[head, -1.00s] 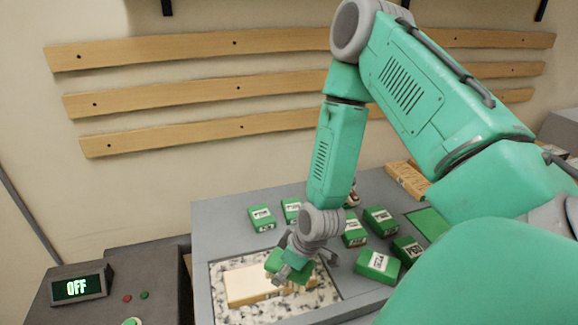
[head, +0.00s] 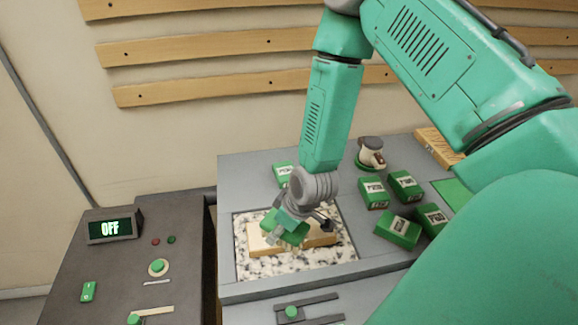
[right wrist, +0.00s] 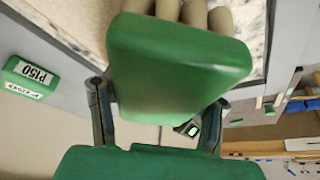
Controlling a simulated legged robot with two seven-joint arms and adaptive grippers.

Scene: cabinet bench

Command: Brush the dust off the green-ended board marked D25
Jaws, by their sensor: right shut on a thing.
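A pale wooden board (head: 318,238) lies flat on a speckled pad (head: 318,264) set in the grey bench. I cannot read a mark on it, and no green end shows. My right gripper (head: 284,228) is over the middle of the board, shut on a green-backed brush (head: 272,222). In the right wrist view the brush (right wrist: 180,65) sits between the two fingers of my right gripper (right wrist: 158,105), with thick tan bristle tufts (right wrist: 195,14) beyond it. The brush is low over the board; I cannot tell whether the bristles touch. The left gripper is not in view.
Several green labelled blocks (head: 398,230) stand to the right; one marked P150 shows in the wrist view (right wrist: 30,78). A white and brown device (head: 371,152) is behind them. Another wooden piece (head: 440,146) lies back right.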

